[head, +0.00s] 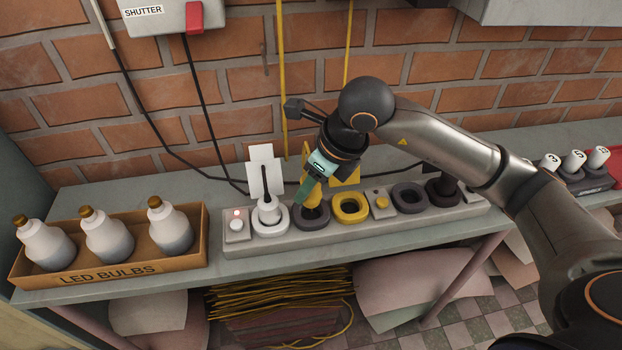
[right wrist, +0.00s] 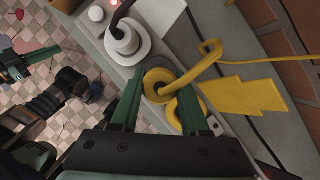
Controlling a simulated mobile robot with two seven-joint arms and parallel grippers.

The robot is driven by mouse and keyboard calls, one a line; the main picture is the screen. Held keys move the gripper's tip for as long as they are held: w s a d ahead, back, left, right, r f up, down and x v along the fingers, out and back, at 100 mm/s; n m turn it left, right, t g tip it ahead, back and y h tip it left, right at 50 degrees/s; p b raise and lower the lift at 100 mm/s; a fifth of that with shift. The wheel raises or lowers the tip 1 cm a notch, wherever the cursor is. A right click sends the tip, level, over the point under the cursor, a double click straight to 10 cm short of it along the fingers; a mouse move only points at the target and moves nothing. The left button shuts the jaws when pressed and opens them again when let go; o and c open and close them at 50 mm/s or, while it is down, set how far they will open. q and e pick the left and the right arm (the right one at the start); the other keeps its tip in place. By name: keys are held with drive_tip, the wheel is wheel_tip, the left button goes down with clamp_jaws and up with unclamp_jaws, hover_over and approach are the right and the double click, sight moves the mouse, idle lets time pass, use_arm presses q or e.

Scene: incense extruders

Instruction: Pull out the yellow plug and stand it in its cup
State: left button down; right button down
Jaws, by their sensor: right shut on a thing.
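The yellow plug (head: 312,197) is at the dark grey ring socket (head: 300,221) of the long grey strip. My right gripper (head: 308,192) is shut on it from above. In the right wrist view the yellow plug (right wrist: 157,86) lies between my green fingers, within or just above the grey ring; I cannot tell whether it is still seated. Its yellow cord (right wrist: 195,68) bends away toward the wall. A yellow ring (head: 350,208), perhaps its cup, lies just right of it and looks empty. My left gripper (right wrist: 30,60) shows partly at the left of the right wrist view; its opening is unclear.
A white plug (head: 268,212) sits left of the yellow one, a black plug (head: 442,190) at the right end. A box of bulbs (head: 110,270) stands left. Cords hang along the brick wall behind.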

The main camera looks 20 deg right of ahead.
sight(311, 197)
drive_tip(key=shift+f, duration=0.6)
use_arm(q)
drive_tip(key=shift+w+d, duration=0.1)
drive_tip(key=shift+w, duration=0.25)
drive_tip(key=shift+w, duration=0.1)
drive_tip(key=shift+f+b, duration=0.15)
drive_tip(key=shift+b, duration=0.25)
drive_tip(key=shift+s+f, duration=0.2)
drive_tip(key=shift+s, duration=0.05)
drive_tip(key=shift+f, duration=0.2)
drive_tip(key=shift+w+f+b, duration=0.25)
drive_tip(key=shift+f+b, duration=0.25)
drive_tip(key=shift+b, duration=0.35)
use_arm(e)
drive_tip(key=shift+f, duration=0.65)
use_arm(q)
drive_tip(key=shift+f+b, duration=0.4)
drive_tip(key=shift+f, duration=0.05)
use_arm(e)
drive_tip(key=shift+f, duration=0.4)
use_arm(q)
drive_tip(key=shift+s+f+b, duration=0.3)
drive_tip(key=shift+f+b, duration=0.05)
drive_tip(key=shift+f, duration=0.1)
use_arm(e)
drive_tip(key=shift+f, duration=0.3)
